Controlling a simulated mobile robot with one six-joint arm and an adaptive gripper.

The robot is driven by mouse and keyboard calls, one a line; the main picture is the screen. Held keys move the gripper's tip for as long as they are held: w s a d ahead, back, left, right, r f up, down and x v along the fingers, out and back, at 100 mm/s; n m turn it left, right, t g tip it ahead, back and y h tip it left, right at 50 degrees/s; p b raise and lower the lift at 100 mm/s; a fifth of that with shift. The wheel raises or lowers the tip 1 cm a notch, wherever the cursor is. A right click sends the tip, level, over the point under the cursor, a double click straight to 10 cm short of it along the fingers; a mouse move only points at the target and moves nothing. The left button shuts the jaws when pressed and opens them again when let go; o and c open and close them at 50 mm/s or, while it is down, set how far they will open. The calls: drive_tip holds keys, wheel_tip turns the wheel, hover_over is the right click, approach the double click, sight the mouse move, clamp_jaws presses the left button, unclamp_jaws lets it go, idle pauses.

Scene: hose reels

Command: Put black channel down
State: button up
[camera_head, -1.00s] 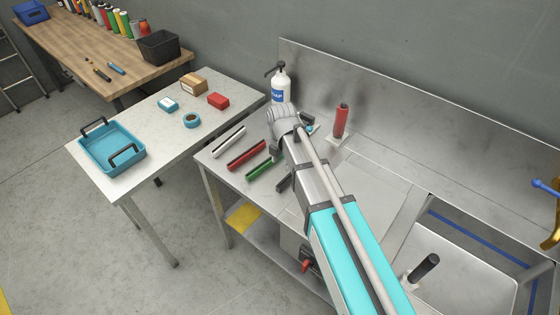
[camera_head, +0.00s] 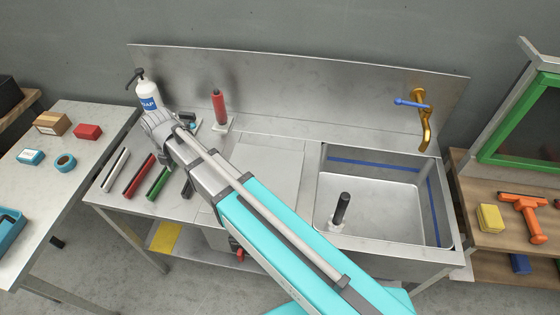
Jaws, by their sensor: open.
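The black channel (camera_head: 187,188) lies on the steel counter, just right of the green channel (camera_head: 157,183). My arm covers part of it, so its full length and any contact there cannot be seen. A red channel (camera_head: 139,174) and a white channel (camera_head: 116,169) lie further left, roughly parallel. My grey wrist is above the counter, near the soap bottle, up and to the left of the black channel. It hides my gripper, and I cannot make out the fingers.
A soap bottle (camera_head: 147,97) and a red cylinder on a white base (camera_head: 219,107) stand near the backsplash. The sink (camera_head: 378,190) holds a black upright cylinder (camera_head: 341,208). A side table (camera_head: 40,190) is left. Bare counter (camera_head: 262,165) lies left of the sink.

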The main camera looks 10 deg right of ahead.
drive_tip(key=s+d+m, duration=0.3)
drive_tip(key=d+m, duration=1.2)
drive_tip(key=d, duration=0.2)
drive_tip(key=s+d+m, duration=0.3)
drive_tip(key=d+m, duration=1.2)
drive_tip(key=d, duration=0.3)
drive_tip(key=shift+m, duration=0.4)
